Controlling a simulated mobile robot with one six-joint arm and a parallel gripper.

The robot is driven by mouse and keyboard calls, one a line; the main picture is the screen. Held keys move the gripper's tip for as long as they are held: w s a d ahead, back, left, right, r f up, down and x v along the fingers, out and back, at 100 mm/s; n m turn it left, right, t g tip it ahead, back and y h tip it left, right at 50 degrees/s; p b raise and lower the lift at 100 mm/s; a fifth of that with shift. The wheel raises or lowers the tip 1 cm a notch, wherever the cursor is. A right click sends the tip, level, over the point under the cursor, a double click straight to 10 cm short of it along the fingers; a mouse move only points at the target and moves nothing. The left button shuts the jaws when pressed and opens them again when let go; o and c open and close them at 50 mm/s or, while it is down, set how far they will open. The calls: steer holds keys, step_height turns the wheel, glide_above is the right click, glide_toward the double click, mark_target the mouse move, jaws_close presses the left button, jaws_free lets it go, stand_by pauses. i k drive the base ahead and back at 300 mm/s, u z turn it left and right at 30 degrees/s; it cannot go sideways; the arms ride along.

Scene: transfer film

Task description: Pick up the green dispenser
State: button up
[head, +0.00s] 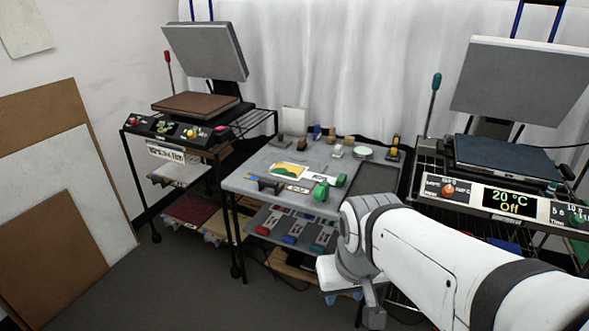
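A green object (322,191), probably the green dispenser, sits near the front right of the middle table's grey top (262,162). A second, smaller green piece (341,180) lies just behind it to the right, at the end of a white item. I cannot tell whether the two belong together. My arm reaches in from the lower right. My gripper (373,308) points down in front of the table, apart from the green object and lower than it in the picture. Its fingers are too unclear to show whether they are open.
Heat presses stand on carts at left (195,103) and right (510,158). The table also holds a sheet with a yellow-green print (289,171), a dark tray (376,181) and small bottles at the back. A lower shelf holds coloured items. Boards (60,200) lean at left. Floor is clear at front left.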

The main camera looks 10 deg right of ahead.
mark_target(321, 194)
steer(key=z, duration=0.05)
steer(key=i, duration=1.65)
steer(key=u, duration=0.1)
